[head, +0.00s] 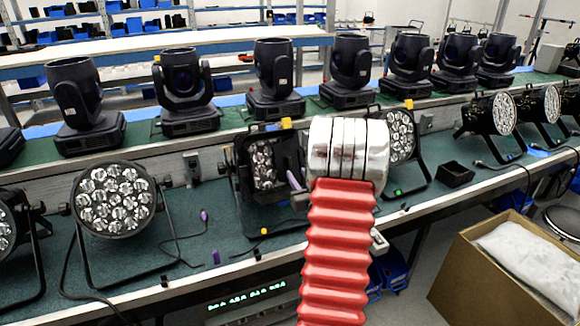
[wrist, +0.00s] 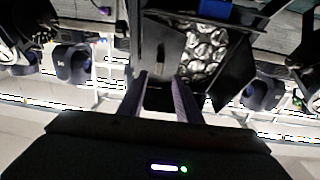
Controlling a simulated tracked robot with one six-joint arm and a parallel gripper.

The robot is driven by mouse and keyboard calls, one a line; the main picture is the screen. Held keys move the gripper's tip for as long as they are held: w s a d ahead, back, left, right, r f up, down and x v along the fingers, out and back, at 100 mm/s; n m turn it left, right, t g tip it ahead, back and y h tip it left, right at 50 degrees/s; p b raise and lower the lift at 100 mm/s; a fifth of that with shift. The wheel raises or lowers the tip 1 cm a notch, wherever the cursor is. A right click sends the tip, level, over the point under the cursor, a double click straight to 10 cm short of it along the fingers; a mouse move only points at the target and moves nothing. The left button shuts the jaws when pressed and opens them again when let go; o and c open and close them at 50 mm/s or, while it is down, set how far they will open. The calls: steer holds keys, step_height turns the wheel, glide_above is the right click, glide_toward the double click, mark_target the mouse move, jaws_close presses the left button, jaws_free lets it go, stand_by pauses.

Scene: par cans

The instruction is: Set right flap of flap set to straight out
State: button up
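The flap set (head: 248,165) is a black frame with flaps around a par can's lens cluster, in the middle of the bench. In the wrist view its lenses (wrist: 207,52) show, with a dark flap panel (wrist: 163,40) beside them on the left. That is probably the right flap, seen from the other side. My gripper (wrist: 160,78) has its two fingers apart, at the near end of this panel. Whether they touch it I cannot tell. In the head view a purple-grey finger (head: 295,180) shows close to the flap set's right side; my silver wrist hides the rest.
Par cans stand on the green bench at left (head: 114,198) and right of the flap set (head: 400,135). Moving-head lights (head: 275,75) line the raised shelf behind. Cables and small purple pieces lie on the bench. A cardboard box (head: 470,265) stands at front right.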

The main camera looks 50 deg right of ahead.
mark_target(289, 164)
steer(key=x, duration=0.7)
steer(key=shift+w+d, duration=0.25)
steer(key=shift+w, duration=0.05)
jaws_close()
stand_by(0.4)
steer(key=shift+a+r, duration=0.1)
steer(key=shift+a, duration=0.05)
